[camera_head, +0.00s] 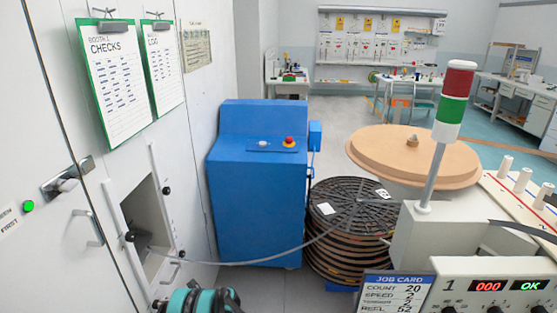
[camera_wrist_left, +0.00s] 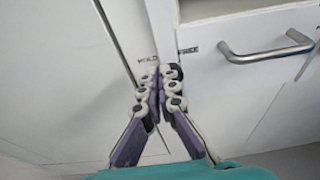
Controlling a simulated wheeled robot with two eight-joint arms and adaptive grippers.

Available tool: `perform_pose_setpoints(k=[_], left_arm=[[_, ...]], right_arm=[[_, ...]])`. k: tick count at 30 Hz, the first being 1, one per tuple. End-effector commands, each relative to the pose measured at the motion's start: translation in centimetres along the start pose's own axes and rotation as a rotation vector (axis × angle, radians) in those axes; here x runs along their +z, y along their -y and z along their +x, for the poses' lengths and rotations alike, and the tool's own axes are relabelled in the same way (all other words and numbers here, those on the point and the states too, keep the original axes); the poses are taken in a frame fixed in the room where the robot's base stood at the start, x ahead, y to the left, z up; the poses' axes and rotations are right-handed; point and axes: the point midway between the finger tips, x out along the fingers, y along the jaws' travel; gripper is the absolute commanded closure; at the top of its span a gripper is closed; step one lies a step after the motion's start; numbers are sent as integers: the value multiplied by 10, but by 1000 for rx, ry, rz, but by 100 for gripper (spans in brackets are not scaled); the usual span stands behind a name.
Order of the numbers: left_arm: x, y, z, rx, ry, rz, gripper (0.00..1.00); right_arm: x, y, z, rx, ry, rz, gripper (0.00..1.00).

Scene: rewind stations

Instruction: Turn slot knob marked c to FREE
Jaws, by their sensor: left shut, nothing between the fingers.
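My left gripper (camera_wrist_left: 160,78) is shut and empty in the left wrist view, its two fingers together. Its tips are in front of a dark knob (camera_wrist_left: 177,71), mostly hidden; contact cannot be told. The words HOLD (camera_wrist_left: 147,59) and FREE (camera_wrist_left: 188,50) stand left and right of the tips. The knob's pointing and letter are not readable. In the head view, dark knobs show at the wall slot: an upper one (camera_head: 166,190), a left one (camera_head: 130,237) and a lower one (camera_head: 181,254). Their marks are too small to read. My right gripper is not in view.
A metal handle (camera_wrist_left: 265,49) is right of the fingers in the wrist view. A grey strip (camera_head: 270,260) runs from the slot to a stack of dark reels (camera_head: 345,210). A blue machine (camera_head: 255,190) stands behind. A job card (camera_head: 393,292) is at the front right.

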Motion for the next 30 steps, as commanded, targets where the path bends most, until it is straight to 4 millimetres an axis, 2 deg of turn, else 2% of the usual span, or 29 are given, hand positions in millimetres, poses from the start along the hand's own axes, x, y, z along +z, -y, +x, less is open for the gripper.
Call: perform_pose_setpoints(k=[3,8,30], left_arm=[[3,0,12,0,0,-1,100],[5,0,20,0,-1,-1,100],[2,2,22,-1,-1,-1,100]], right_arm=[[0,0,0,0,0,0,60],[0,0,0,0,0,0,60],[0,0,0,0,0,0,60]])
